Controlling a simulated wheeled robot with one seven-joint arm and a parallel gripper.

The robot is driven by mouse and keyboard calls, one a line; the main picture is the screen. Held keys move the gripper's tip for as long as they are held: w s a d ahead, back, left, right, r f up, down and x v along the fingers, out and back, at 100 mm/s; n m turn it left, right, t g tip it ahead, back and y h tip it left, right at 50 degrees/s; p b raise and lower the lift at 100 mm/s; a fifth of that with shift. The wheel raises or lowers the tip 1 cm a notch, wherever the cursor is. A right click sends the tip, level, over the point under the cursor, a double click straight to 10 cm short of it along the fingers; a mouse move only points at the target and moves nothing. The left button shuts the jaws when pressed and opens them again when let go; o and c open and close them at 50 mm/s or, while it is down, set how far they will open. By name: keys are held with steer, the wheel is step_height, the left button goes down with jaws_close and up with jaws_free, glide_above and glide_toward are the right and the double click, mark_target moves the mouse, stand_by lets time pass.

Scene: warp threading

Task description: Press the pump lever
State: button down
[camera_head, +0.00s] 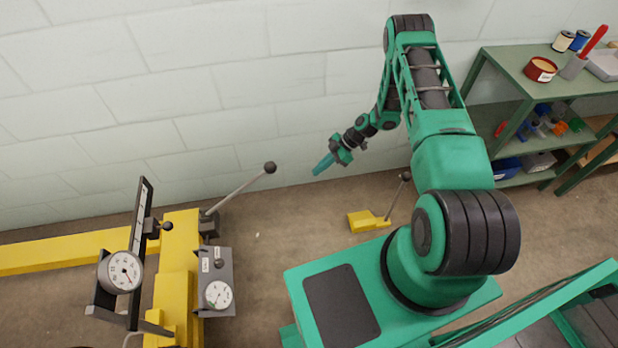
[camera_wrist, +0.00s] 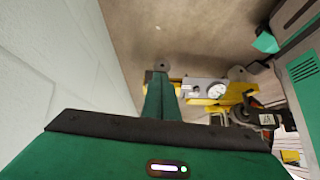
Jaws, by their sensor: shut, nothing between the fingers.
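A long grey lever (camera_head: 238,190) with a black ball knob (camera_head: 270,167) rises to the right from a yellow machine frame (camera_head: 178,255) in the head view. It looks like the pump lever, though a second lever stands further right. My gripper (camera_head: 322,165) is to the right of the knob in that picture, apart from it, with its green fingers closed and empty, pointing down and left. In the wrist view the closed fingers (camera_wrist: 159,75) extend from the palm, and the gauge panel (camera_wrist: 204,90) shows beyond them. I cannot clearly make out the long lever there.
A shorter black-knobbed lever (camera_head: 396,195) stands on a small yellow base (camera_head: 364,221) near my base. Dial gauges (camera_head: 121,271) and a grey panel (camera_head: 226,268) sit on the left machine. A pale block wall (camera_head: 250,80) runs behind. A green shelf (camera_head: 510,75) is at right.

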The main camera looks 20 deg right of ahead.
steer(key=shift+v, duration=0.95)
steer(key=shift+f, duration=0.1)
